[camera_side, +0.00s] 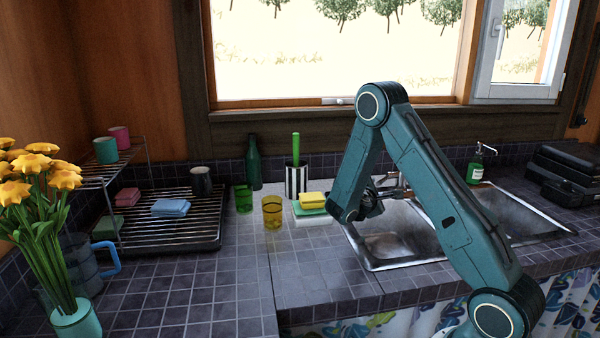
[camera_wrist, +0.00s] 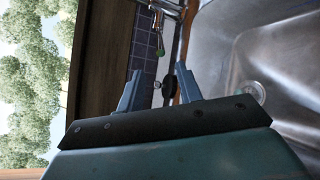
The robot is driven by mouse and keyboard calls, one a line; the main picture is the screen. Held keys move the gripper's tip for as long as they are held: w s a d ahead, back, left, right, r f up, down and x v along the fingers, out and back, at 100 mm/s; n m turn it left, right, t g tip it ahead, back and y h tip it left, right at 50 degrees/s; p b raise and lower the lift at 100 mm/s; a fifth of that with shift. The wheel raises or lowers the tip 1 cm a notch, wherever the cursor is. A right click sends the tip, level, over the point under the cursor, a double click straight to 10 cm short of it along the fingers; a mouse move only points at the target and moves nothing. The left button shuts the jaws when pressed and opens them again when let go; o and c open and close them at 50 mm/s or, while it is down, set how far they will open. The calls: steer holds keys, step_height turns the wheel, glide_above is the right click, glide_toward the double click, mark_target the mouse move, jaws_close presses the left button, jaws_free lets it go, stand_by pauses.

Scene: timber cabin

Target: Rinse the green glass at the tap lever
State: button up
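The green glass (camera_side: 244,199) stands upright on the tiled counter in the side view, left of the yellow glass. My gripper (camera_side: 372,206) is far to its right, low over the left part of the sink and close to the chrome tap (camera_side: 397,190). The arm partly hides the tap. In the wrist view my gripper (camera_wrist: 160,88) has its two fingers apart with nothing held. A small dark knob (camera_wrist: 168,85) shows between or beyond the fingertips; I cannot tell whether it is the tap lever. The glass is not in the wrist view.
The yellow glass (camera_side: 272,212) stands beside the green one. Sponges (camera_side: 312,203), a striped holder (camera_side: 296,182) and a green bottle (camera_side: 254,162) are close by. A dish rack (camera_side: 195,232) is at left. The sink (camera_side: 385,245) is empty. The front counter is clear.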

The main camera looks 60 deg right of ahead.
mark_target(381, 180)
steer(key=x, duration=1.3)
steer(key=shift+f, duration=0.1)
jaws_close()
